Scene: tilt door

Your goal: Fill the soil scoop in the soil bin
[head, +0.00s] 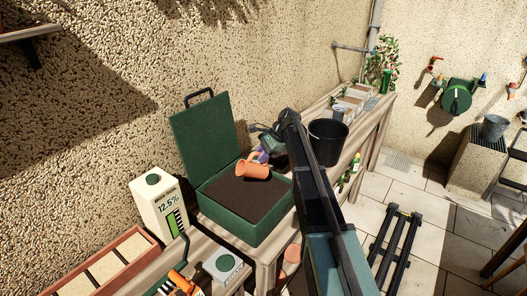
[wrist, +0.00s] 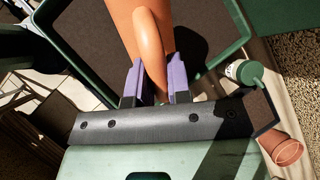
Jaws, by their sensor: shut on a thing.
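The orange soil scoop (head: 252,170) is above the soil bin, over the dark soil. My gripper (head: 262,154) is shut on its handle. In the wrist view, my gripper's purple fingers (wrist: 155,78) stand on both sides of the scoop's orange handle (wrist: 150,45), with the scoop's body (wrist: 125,18) beyond. The green soil bin (head: 240,229) stands on the bench with its lid (head: 203,135) open at the back. Brown soil (head: 245,197) shows inside as a flat surface. The scoop's inside is hidden, and I cannot tell whether it touches the soil.
A white carton (head: 158,207) stands left of the bin, and a black bucket (head: 328,143) right of it. A white-and-green box (head: 222,265) is in front. The wrist view shows a terracotta pot (wrist: 287,151) and a green-capped container (wrist: 243,73) at the right.

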